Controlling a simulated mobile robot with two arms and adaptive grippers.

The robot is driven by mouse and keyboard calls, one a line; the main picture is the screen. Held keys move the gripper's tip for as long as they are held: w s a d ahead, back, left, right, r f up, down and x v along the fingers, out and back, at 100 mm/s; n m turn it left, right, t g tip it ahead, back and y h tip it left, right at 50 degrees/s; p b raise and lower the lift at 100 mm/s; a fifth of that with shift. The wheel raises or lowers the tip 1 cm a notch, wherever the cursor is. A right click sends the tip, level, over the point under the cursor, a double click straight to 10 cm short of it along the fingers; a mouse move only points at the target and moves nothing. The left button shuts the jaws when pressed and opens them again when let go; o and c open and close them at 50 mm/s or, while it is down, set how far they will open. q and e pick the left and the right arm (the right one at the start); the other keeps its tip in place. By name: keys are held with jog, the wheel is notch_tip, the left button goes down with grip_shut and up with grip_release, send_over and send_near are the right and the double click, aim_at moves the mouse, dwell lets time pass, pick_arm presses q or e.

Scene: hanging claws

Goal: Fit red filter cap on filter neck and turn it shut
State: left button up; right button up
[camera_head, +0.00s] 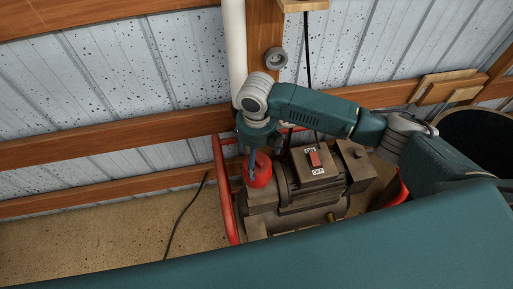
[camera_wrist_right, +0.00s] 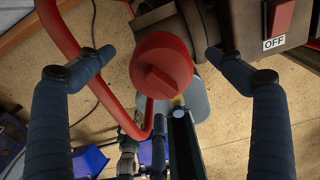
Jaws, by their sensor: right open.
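The red filter cap (camera_head: 259,172) is at the left end of the dark pump (camera_head: 312,178), where the filter neck is. In the right wrist view the cap (camera_wrist_right: 163,62) is round with a raised grip bar across its face. The cap hides the neck, so I cannot tell how far it is seated or turned. My right gripper (camera_head: 254,160) is over the cap. In the right wrist view its two blue fingers (camera_wrist_right: 158,56) are spread wide, one on each side of the cap, with gaps between. My left gripper is not in view.
A red tube frame (camera_head: 225,190) runs close along the pump's left side. A switch marked OFF (camera_head: 316,164) sits on the pump top. A wooden rail (camera_head: 120,137) and metal wall stand behind. A dark round container (camera_head: 478,135) is at the right.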

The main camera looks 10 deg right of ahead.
aim_at(257, 165)
notch_tip(257, 165, down, 7)
jog(key=shift+r, duration=0.2)
jog(key=shift+r, duration=0.1)
jog(key=c, duration=1.3)
jog(key=o, duration=0.4)
jog(key=shift+w+r, duration=0.1)
jog(key=shift+w, duration=0.05)
jog(key=c, duration=0.9)
jog(key=shift+d+r+m+p, duration=0.1)
jog(key=shift+m+p, duration=0.9)
jog(key=shift+m, duration=0.1)
jog(key=o, duration=1.7)
jog(key=shift+w, duration=0.1)
jog(key=shift+c, duration=0.2)
jog(key=shift+o, duration=0.8)
jog(key=shift+f, duration=0.25)
jog(key=shift+o, duration=0.9)
jog(key=shift+s, duration=0.2)
